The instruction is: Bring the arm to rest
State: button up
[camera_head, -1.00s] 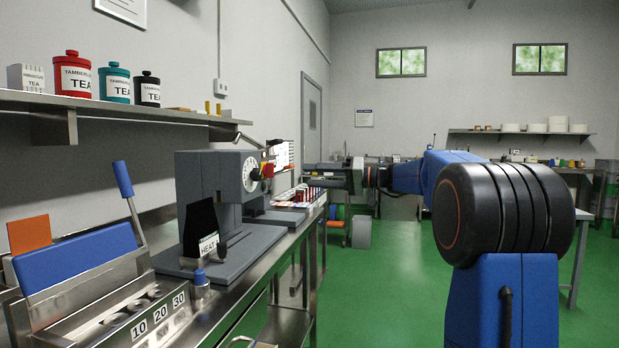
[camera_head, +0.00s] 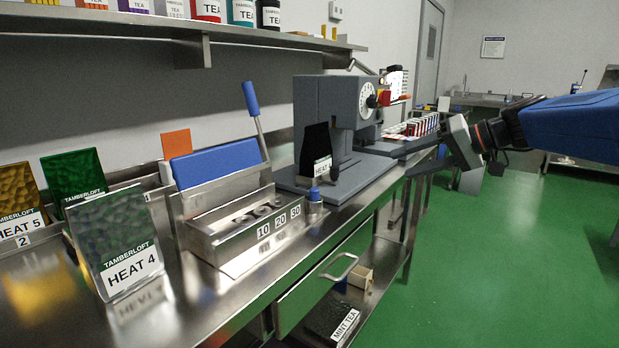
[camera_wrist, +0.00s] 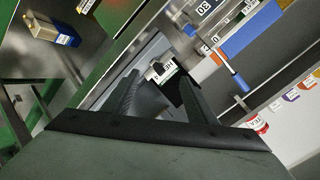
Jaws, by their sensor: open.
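My gripper (camera_head: 419,153) shows at the right of the head view, at the end of my blue arm, over the far part of the steel bench (camera_head: 292,245). It points left toward the grey sealing machine (camera_head: 311,112) and stands beside the machine's far end. In the wrist view my gripper (camera_wrist: 158,80) has its two dark fingers apart, with nothing held between them. Whether the gripper touches the bench or machine cannot be told.
A steel holder (camera_head: 231,221) marked 10, 20, 30 and a HEAT 4 packet (camera_head: 122,245) stand on the near bench. Tins (camera_head: 240,12) line the wall shelf (camera_head: 180,28). A drawer (camera_head: 325,285) is in the bench front. The green floor (camera_head: 500,260) at right is clear.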

jog(key=s+a+f+g+h, duration=0.1)
jog(key=s+f+h, duration=0.2)
jog(key=s+f, duration=0.55)
jog(key=s+a+f+g+h, duration=0.1)
jog(key=s+f+h, duration=0.1)
jog(key=s+f, duration=0.65)
jog(key=s+d+f+h, duration=0.2)
jog(key=s+d+f, duration=0.1)
jog(key=s, duration=0.4)
jog(key=s+d+f+h, duration=0.3)
jog(key=s+f, duration=0.3)
jog(key=s, duration=0.2)
jog(key=shift+s+d, duration=0.15)
